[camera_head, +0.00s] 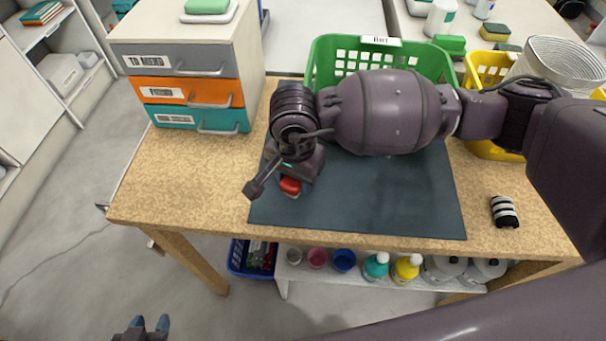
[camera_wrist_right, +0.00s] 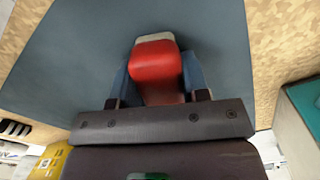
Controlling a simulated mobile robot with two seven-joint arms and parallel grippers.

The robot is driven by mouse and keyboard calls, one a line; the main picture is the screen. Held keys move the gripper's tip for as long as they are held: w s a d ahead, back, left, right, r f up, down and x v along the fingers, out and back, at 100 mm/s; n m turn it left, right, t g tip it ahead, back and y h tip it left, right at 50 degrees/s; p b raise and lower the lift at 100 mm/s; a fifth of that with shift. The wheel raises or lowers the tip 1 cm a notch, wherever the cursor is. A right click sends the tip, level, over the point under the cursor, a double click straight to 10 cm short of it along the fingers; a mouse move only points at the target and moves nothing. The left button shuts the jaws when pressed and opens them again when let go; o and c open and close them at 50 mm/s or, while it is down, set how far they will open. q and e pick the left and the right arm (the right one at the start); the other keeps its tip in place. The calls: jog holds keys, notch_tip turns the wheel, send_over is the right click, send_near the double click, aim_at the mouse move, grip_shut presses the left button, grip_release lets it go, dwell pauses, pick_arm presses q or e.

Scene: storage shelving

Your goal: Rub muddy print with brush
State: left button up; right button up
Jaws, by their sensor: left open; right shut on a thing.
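My right gripper (camera_head: 292,180) is shut on a red-backed brush (camera_head: 290,187) at the left part of the dark mat (camera_head: 400,205). In the right wrist view the red brush (camera_wrist_right: 155,68) sits between the blue fingers, with a pale strip at its far edge. The brush is over the mat; I cannot tell whether it touches it. No muddy print shows clearly; the arm and brush cover part of the mat. My left gripper (camera_head: 148,325) is open and empty at the bottom left, low in front of the bench.
A drawer unit (camera_head: 190,90) stands at the bench's left. A green basket (camera_head: 325,60) and a yellow basket (camera_head: 480,70) stand behind the mat. A black-and-white striped object (camera_head: 504,211) lies right of the mat. Bottles and pots (camera_head: 375,266) stand on the shelf below.

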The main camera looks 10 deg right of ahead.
aim_at(339, 189)
jog(key=shift+w+a+f, duration=0.1)
jog(key=shift+w+a, duration=0.05)
jog(key=shift+a, duration=0.4)
jog(key=shift+w+a, duration=0.15)
jog(key=shift+a, duration=0.4)
jog(key=shift+s+d+r+p, duration=0.15)
jog(key=shift+s+d+p, duration=0.05)
jog(key=shift+d, duration=0.6)
jog(key=shift+s+d+r+p, duration=0.15)
jog(key=shift+s+d+p, duration=0.05)
jog(key=shift+d, duration=0.55)
jog(key=shift+s+d+f+p, duration=0.15)
jog(key=shift+s+d, duration=0.1)
jog(key=shift+d, duration=0.6)
jog(key=shift+s+d+p, duration=0.15)
jog(key=shift+s+d, duration=0.1)
jog(key=shift+d, duration=0.6)
jog(key=shift+s+d+f, duration=0.1)
jog(key=shift+s+d, duration=0.15)
jog(key=shift+d, duration=0.55)
jog(key=shift+s+d+f, duration=0.1)
jog(key=shift+s+d, duration=0.15)
jog(key=shift+d, duration=0.6)
jog(key=shift+s+d+f, duration=0.1)
jog(key=shift+s+d, duration=0.05)
jog(key=shift+d, duration=0.1)
pick_arm(q)
jog(key=r, duration=0.1)
jog(key=w+r, duration=0.1)
jog(key=r, duration=0.1)
